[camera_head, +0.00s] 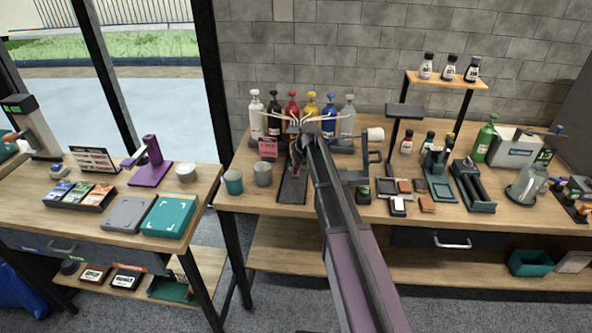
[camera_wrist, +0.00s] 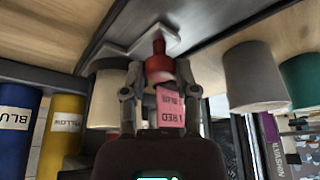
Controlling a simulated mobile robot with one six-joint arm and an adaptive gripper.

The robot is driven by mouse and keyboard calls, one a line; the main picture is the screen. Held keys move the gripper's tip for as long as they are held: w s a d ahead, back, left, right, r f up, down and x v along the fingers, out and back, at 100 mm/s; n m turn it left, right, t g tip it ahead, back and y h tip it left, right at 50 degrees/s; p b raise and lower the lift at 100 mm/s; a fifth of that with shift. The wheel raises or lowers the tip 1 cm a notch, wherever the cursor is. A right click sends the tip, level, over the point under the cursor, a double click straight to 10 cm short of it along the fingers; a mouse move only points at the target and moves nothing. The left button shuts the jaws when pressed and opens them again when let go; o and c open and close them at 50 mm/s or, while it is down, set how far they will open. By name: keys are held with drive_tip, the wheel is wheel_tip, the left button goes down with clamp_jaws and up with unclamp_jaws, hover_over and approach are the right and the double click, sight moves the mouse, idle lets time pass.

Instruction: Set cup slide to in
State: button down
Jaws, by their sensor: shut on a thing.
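A dark flat rail (camera_head: 292,188), apparently the cup slide's track, lies on the bench below the pump bottles. My gripper (camera_head: 298,142) is over its far end. The wrist view is upside down, with the bench at the top. A pink RED card (camera_wrist: 169,105) shows between the fingers. My arm partly hides the slide in the head view.
Teal (camera_head: 233,182) and grey (camera_head: 262,174) cups stand left of the rail. Several pump bottles, including a red one (camera_head: 292,108), line the back. The pink card (camera_head: 267,148) stands close by.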

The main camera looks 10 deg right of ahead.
drive_tip(key=shift+w+d, duration=0.25)
drive_tip(key=shift+w, duration=0.65)
drive_tip(key=shift+c, duration=2)
unclamp_jaws()
drive_tip(key=shift+w, duration=0.1)
